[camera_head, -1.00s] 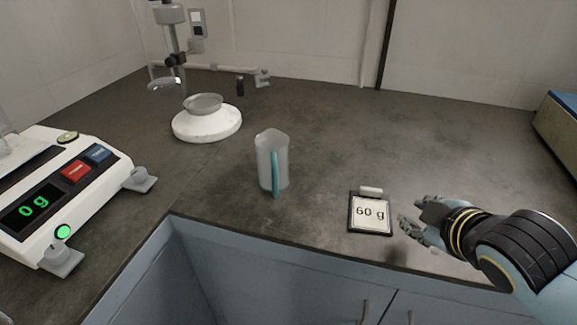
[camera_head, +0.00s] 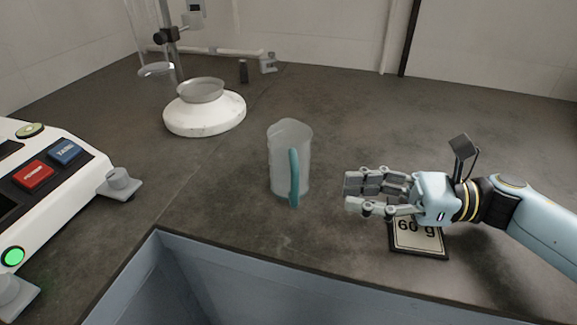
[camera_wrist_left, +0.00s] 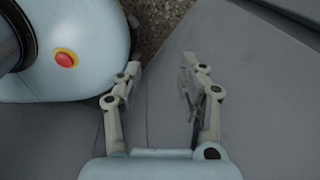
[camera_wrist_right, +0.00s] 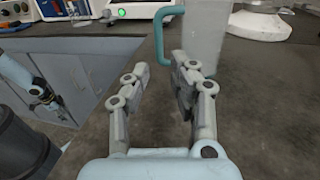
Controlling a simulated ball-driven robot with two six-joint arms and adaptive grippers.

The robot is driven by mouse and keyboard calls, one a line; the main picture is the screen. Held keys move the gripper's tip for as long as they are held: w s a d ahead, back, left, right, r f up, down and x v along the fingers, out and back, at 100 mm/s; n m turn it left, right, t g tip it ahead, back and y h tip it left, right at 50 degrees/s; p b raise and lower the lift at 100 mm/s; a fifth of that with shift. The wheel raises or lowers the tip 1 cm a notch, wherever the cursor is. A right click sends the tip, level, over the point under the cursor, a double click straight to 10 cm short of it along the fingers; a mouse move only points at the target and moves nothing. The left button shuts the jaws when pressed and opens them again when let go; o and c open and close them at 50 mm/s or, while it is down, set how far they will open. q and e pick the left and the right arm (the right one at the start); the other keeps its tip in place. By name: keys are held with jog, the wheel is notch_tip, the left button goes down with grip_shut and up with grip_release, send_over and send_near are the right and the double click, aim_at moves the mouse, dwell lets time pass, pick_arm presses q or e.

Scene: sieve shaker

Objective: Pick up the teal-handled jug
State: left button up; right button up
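The jug (camera_head: 279,168) is a translucent grey vessel with a teal handle (camera_head: 294,178). It stands upright on the dark bench, near the front edge, and the handle faces me. My right gripper (camera_head: 350,194) is to the right of the jug, pointing at it, apart from it. In the right wrist view the jug (camera_wrist_right: 203,40) and its teal handle (camera_wrist_right: 160,38) are beyond the fingertips of my right gripper (camera_wrist_right: 161,75), which are open and empty.
A white scale (camera_head: 60,190) with red and blue buttons is at the left. A white round base with a bowl (camera_head: 203,115) and a stand are behind the jug. The bench at back right is clear.

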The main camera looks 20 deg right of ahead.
aim_at(295, 204)
jog(key=x, duration=0.4)
jog(key=shift+a+r, duration=0.15)
jog(key=p+x, duration=0.2)
jog(key=x, duration=0.3)
jog(key=shift+a, duration=0.3)
grip_shut()
